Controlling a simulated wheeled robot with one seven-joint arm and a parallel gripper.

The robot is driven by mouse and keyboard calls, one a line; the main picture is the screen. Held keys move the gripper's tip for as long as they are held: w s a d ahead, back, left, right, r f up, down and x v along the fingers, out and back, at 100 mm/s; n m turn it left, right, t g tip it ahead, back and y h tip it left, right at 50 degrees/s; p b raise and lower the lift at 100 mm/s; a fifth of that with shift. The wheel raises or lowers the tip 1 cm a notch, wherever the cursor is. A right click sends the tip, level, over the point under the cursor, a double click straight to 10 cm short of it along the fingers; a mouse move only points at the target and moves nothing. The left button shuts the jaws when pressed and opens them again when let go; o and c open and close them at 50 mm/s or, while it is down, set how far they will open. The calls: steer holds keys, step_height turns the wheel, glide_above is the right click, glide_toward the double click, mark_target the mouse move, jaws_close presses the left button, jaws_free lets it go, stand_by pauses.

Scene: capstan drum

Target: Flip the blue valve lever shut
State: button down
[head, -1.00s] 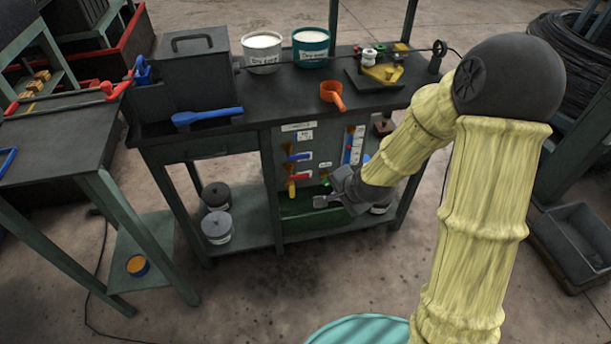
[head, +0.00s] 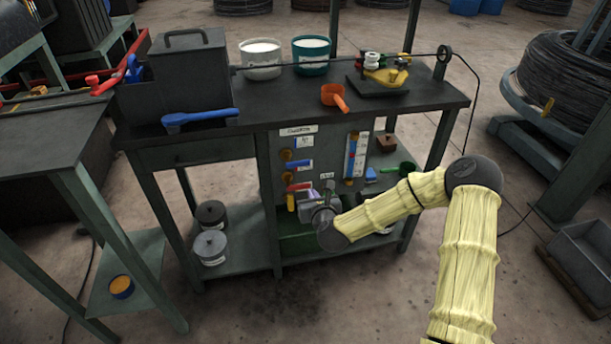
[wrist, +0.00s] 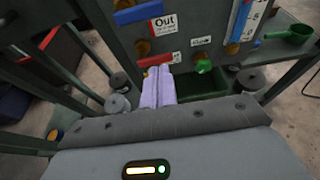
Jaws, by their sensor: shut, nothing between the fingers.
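The blue valve lever (head: 299,164) is on the front panel of the bench and lies roughly horizontal. It also shows at the top of the wrist view (wrist: 138,12), beside the "Out" label. A red lever (head: 299,187) is below it, also near horizontal; in the wrist view the red lever (wrist: 155,60) is just beyond my fingertips. My gripper (head: 304,199) is shut and empty, low in front of the panel, below the blue lever and apart from it. The fingers (wrist: 158,88) point toward the panel. Whether they touch the red lever cannot be told.
A yellow handle (head: 291,202) hangs by the red lever. A green valve knob (wrist: 203,66) and a gauge strip (head: 355,155) are to the right. A green bin (wrist: 205,85) is below. The bench top (head: 260,108) overhangs the panel.

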mark_target(297, 161)
steer(key=shift+w, duration=0.15)
steer(key=x, duration=1)
step_height(297, 161, up, 4)
steer(key=shift+f, duration=0.1)
steer(key=shift+d, duration=0.2)
